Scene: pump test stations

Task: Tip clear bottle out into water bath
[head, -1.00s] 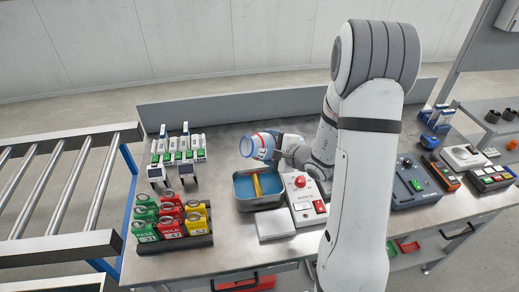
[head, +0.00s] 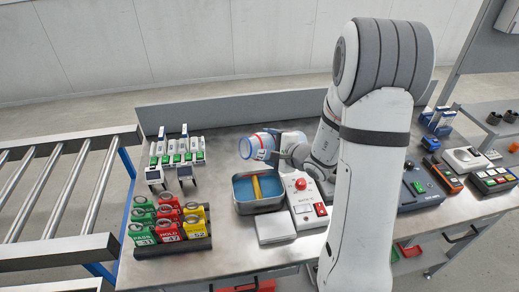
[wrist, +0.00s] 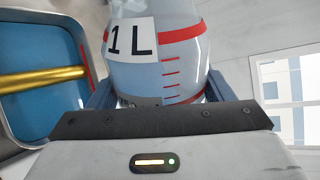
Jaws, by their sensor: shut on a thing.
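The clear bottle (head: 257,147) is held tilted nearly on its side, its mouth end pointing left, above the back of the water bath. In the wrist view the bottle (wrist: 160,65) shows a "1 L" label, red bands and red graduation marks. My gripper (head: 284,148) is shut around it; in the wrist view a dark finger (wrist: 102,92) shows at its left side. The water bath (head: 272,207) is a grey metal tray with blue water and a yellow bar (head: 257,188) in it. Whether any liquid leaves the bottle cannot be told.
A control box (head: 307,208) with a red button stands right of the bath, and a pale square plate (head: 275,229) lies in front. A rack of coloured tags (head: 172,241) and several small instruments (head: 178,152) stand to the left. A roller conveyor (head: 60,205) is at far left.

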